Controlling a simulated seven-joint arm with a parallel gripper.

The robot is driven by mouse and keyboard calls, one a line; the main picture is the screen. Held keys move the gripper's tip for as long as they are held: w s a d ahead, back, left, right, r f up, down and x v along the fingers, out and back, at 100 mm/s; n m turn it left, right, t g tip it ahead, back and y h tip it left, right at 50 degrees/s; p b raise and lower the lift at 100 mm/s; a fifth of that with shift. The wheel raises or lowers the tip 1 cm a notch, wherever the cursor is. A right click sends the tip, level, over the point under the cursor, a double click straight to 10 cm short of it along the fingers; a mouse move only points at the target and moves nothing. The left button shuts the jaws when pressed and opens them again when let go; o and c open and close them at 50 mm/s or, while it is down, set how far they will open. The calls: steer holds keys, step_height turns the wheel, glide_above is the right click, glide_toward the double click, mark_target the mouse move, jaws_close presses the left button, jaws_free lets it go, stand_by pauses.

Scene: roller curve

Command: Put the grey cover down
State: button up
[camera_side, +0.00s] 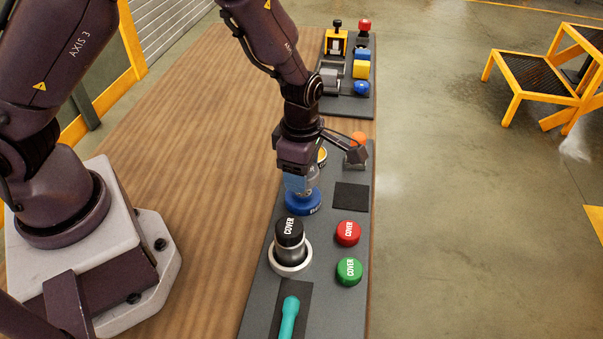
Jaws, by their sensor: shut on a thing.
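My gripper (302,185) points down over the dark panel, just above a blue round piece with white lettering (304,204). It is shut on a small pale grey piece (312,182), mostly hidden by the fingers. This looks like the grey cover, but no label on it can be read. Whether it touches the blue piece below cannot be told. A dark square pad (350,197) lies bare to the right of the gripper.
In front stand a black cover (290,231) on a white-ringed base, a red cover (348,233), a green cover (349,271) and a teal handle (289,315). An orange knob (358,138) is behind. Another panel (350,106) with blocks lies at the back. The wooden table (190,130) is clear at left.

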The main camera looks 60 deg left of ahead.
steer(key=shift+r, duration=0.7)
